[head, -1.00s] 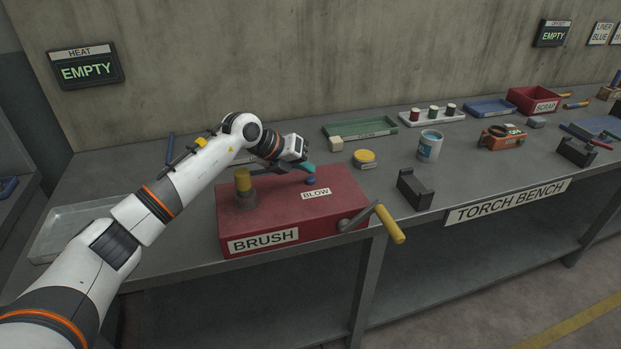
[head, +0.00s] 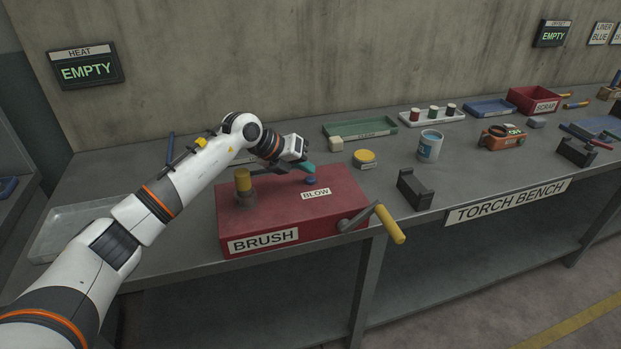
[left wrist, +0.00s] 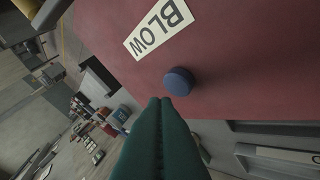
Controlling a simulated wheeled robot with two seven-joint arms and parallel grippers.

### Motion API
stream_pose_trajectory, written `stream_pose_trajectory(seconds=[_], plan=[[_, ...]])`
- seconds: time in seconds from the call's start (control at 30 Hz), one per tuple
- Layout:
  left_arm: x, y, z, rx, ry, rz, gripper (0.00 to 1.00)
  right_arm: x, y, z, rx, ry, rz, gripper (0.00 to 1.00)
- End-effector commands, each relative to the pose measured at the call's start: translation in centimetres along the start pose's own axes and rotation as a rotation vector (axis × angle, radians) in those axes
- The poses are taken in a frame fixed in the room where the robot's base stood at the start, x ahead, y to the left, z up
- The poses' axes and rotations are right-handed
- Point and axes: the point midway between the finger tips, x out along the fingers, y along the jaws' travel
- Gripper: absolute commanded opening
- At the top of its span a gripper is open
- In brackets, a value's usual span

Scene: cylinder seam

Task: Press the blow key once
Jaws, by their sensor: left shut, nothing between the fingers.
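The blow key is a round blue button (head: 310,180) on top of the red box (head: 345,190), beside the white BLOW label (head: 316,194). It also shows in the left wrist view (left wrist: 179,82) as a dark blue disc on the red surface. My left gripper (head: 308,168) has teal fingers shut with nothing between them. Its tips are right by the key in the head view. In the left wrist view the shut fingertips (left wrist: 160,101) lie just beside the key's edge. I cannot tell whether they touch it. My right gripper is not in view.
A black cradle (head: 415,190), yellow tin (head: 364,157) and white-blue mug (head: 430,146) stand to the right. The HEAT sign (head: 86,69) reads EMPTY.

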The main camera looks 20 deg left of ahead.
Motion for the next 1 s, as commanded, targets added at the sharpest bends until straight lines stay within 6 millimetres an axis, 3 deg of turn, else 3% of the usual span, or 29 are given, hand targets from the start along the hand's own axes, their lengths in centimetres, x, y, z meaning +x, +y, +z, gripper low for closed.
stream_pose_trajectory(seconds=[1.0], plan=[[0.76, -0.57, 0.58, 0.0, 0.0, 0.0, 0.0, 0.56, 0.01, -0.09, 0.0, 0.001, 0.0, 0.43]])
